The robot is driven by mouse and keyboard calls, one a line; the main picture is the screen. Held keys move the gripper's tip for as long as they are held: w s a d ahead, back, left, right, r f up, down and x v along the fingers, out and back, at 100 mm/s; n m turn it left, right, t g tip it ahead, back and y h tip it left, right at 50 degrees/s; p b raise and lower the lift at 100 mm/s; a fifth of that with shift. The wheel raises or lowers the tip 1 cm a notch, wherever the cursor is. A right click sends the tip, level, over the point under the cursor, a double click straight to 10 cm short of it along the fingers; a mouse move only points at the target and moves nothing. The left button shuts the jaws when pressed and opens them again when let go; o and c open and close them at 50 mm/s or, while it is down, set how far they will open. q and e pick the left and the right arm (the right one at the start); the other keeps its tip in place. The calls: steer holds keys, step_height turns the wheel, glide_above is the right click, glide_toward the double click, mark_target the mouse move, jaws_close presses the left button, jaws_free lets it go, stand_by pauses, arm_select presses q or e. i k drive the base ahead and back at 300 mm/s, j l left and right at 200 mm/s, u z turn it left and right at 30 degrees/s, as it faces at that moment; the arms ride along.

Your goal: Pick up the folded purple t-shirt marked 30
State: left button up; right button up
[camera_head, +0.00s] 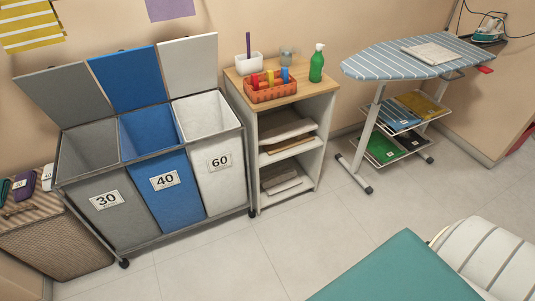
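A purple folded cloth item (24,189) lies on the lid of the brown wicker hamper (60,242) at the far left. It carries a small white tag, whose number is too small to read. A dark green item (4,190) lies on its left and a whitish item (47,176) on its right, both partly visible. Neither of my grippers is in view.
A three-bin sorter on casters, with grey bin 30 (110,217), blue bin 40 (172,198) and white bin 60 (220,172), stands right of the hamper. A shelf unit (300,92) and ironing board (385,62) follow. The floor (240,262) in front is clear.

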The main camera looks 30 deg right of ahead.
mark_target(25, 182)
steer(key=z, duration=0.55)
steer(key=u, duration=1.35)
